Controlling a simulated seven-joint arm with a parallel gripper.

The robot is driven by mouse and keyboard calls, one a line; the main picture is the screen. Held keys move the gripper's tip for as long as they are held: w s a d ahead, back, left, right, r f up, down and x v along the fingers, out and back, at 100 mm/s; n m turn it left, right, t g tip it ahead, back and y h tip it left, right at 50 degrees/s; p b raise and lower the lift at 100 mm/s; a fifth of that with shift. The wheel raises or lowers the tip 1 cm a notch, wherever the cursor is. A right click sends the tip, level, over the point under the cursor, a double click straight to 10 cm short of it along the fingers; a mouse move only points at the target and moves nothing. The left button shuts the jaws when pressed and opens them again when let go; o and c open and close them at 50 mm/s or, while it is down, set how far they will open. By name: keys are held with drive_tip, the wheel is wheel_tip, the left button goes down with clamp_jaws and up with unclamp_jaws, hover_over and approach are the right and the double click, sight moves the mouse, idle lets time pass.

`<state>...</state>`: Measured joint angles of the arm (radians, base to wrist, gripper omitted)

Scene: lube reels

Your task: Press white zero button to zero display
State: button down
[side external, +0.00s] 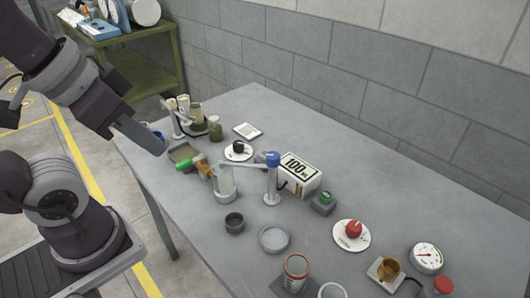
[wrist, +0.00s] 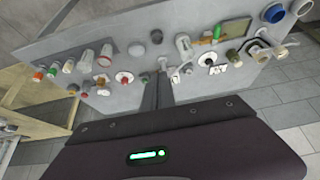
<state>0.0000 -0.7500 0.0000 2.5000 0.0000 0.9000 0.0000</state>
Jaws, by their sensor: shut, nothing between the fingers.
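A white box with a display (side external: 299,174) reading 100 in black stands near the middle of the grey table in the side view. I cannot pick out a white zero button for certain; one may be hidden or too small to see. My gripper (side external: 158,149) hangs over the table's left end, shut and empty. It is well apart from the display box and touches nothing that I can see. In the wrist view the table's objects are small and far off, and I cannot tell the button among them.
A blue-topped stand with an arm (side external: 272,182) stands just left of the display box. A green button on a grey block (side external: 324,203) and a red knob on a white plate (side external: 353,230) lie to its right. Bare grey table (side external: 400,190) lies behind these.

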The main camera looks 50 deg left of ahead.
idle(0.4)
drive_tip(key=m+t+y, duration=0.1)
drive_tip(key=m+t, duration=0.3)
drive_tip(key=m, duration=0.4)
hover_over(263, 154)
wheel_tip(263, 154, down, 16)
drive_tip(key=r, duration=0.1)
drive_tip(key=shift+s+f, duration=0.1)
drive_tip(key=shift+f, duration=0.15)
drive_tip(key=shift+f, duration=0.1)
drive_tip(key=shift+f, duration=4.3)
drive_tip(key=shift+f, duration=0.1)
drive_tip(key=shift+f, duration=0.3)
